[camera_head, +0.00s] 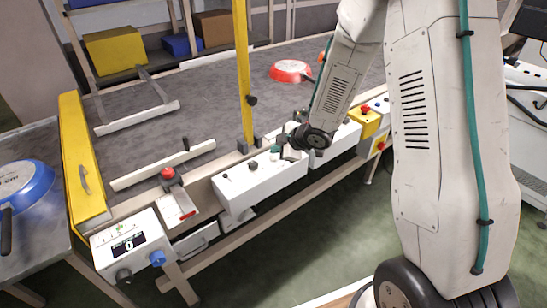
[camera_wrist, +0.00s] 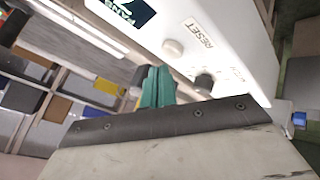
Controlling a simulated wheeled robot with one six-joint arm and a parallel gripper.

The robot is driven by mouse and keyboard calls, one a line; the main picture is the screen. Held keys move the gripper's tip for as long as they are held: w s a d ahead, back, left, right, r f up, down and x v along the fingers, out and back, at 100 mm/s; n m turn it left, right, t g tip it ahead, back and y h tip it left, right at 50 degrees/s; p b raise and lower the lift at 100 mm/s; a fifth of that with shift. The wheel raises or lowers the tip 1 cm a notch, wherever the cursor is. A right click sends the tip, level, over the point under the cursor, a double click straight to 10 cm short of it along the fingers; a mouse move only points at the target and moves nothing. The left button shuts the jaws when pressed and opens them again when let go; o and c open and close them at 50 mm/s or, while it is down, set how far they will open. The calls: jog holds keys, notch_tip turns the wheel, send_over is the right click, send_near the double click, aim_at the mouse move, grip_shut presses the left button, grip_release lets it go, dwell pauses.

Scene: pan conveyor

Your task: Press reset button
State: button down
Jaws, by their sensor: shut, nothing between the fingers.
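In the wrist view, a pale round button (camera_wrist: 172,48) sits beside the word RESET on a white control panel (camera_wrist: 240,62). A dark display reading PANS is further left on the panel, and a black knob (camera_wrist: 205,82) is to the lower right of the button. My gripper (camera_wrist: 157,72) has its teal fingers together and empty, with the tips just below the button in the picture. I cannot tell whether they touch the panel. In the head view, my gripper (camera_head: 285,152) is at the white control boxes along the conveyor's front; the reset button cannot be made out there.
A long white box (camera_head: 262,182) with black knobs is beside my gripper. A yellow post (camera_head: 243,75) rises behind it. A red pan (camera_head: 291,71) lies on the grey conveyor belt (camera_head: 200,105). A yellow box with a red button (camera_head: 366,118) is to the right.

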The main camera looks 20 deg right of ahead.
aim_at(277, 158)
jog(key=shift+f, duration=0.15)
jog(key=shift+f, duration=0.25)
jog(key=shift+f, duration=0.5)
dwell(1.0)
jog(key=shift+r, duration=0.9)
jog(key=shift+r, duration=0.1)
jog(key=shift+r, duration=2.45)
